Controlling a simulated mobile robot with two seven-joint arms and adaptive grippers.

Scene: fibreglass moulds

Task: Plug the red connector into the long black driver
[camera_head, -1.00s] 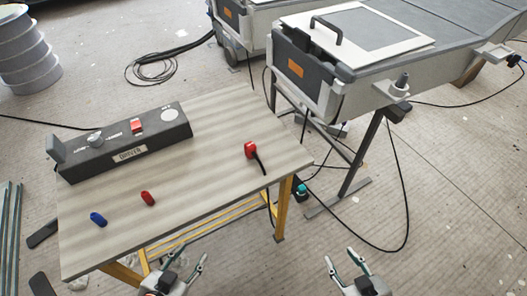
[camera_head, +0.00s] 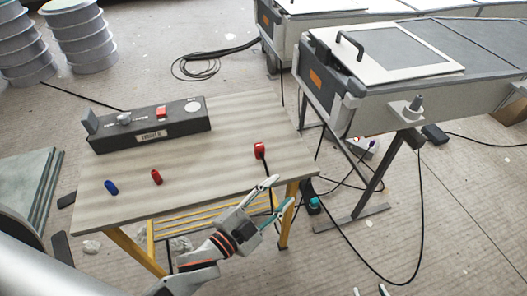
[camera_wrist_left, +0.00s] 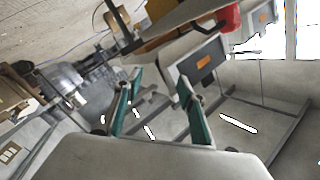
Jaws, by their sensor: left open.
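The long black driver (camera_head: 148,127), labelled DRIVER, lies along the back left of the table. A red connector (camera_head: 260,149) with a black cable sits at the table's right side, the cable running over the edge. My left gripper (camera_head: 282,190) is open and empty, just off the front right edge, below and right of the connector in the picture. In the left wrist view its fingers (camera_wrist_left: 160,82) are apart with nothing between them; a red part, apparently the connector, shows at the top (camera_wrist_left: 230,18). My right gripper (camera_head: 370,290) shows only two separated fingertips at the bottom edge.
A small red piece (camera_head: 156,177) and a blue piece (camera_head: 111,187) lie on the table (camera_head: 215,155) in front of the driver. A large grey mould (camera_head: 350,85) on a metal stand is close on the right. Cables hang and lie on the floor there.

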